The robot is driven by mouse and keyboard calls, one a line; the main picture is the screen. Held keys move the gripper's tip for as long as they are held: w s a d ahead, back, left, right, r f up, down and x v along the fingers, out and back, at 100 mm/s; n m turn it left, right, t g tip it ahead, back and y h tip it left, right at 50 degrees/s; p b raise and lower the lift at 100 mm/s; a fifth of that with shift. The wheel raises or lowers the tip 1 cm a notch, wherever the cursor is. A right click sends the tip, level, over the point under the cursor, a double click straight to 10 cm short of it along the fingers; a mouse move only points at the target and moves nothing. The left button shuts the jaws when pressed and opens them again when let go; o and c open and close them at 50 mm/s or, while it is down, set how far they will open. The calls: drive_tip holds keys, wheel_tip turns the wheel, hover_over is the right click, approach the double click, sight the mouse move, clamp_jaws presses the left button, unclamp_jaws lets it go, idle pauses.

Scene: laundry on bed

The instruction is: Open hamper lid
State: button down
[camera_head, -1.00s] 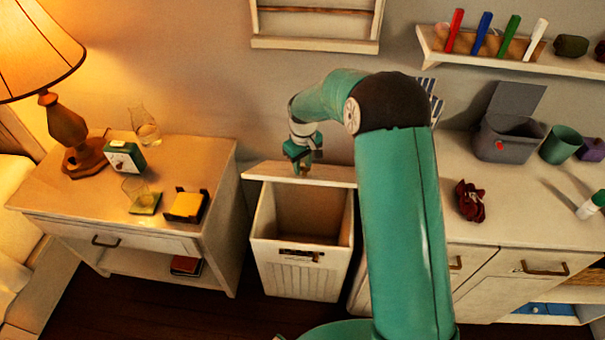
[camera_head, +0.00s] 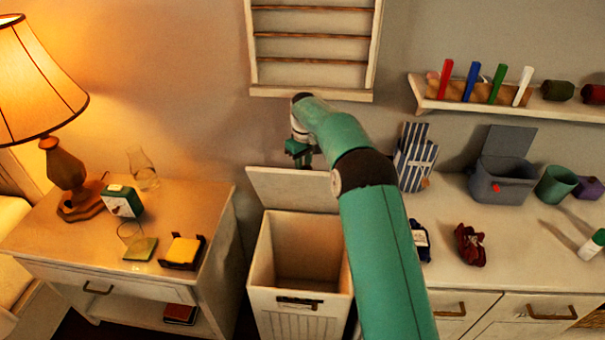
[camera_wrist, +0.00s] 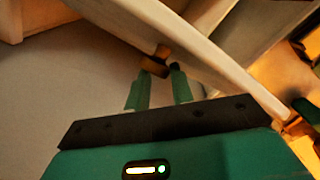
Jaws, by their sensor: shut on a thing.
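The white hamper (camera_head: 330,310) stands between the nightstand and the cabinet, its dark interior visible from above. Its pale lid (camera_head: 292,190) is swung up at the back and leans toward the wall, well clear of the opening. My gripper (camera_head: 301,162) is at the lid's top edge, shut on it. In the wrist view, the fingertips of my gripper (camera_wrist: 158,78) meet a small brown piece at the edge of the lid (camera_wrist: 215,60). My arm hides the right side of the lid and part of the hamper.
A nightstand (camera_head: 60,245) with a lamp (camera_head: 65,165), glass and small boxes is left of the hamper. A cabinet top (camera_head: 510,230) with a grey bin (camera_head: 503,180) and a green cup (camera_head: 555,185) is to the right. A wall rack (camera_head: 312,95) hangs above the lid.

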drive_tip(key=shift+w+d+f, duration=0.15)
drive_tip(key=shift+d+f, duration=0.05)
drive_tip(key=shift+d, duration=0.35)
drive_tip(key=shift+w+d+f, duration=0.15)
drive_tip(key=shift+d, duration=0.4)
drive_tip(key=c, duration=1.1)
unclamp_jaws()
drive_tip(key=shift+o, duration=0.2)
drive_tip(key=shift+a+r, duration=0.1)
drive_tip(key=shift+a, duration=0.05)
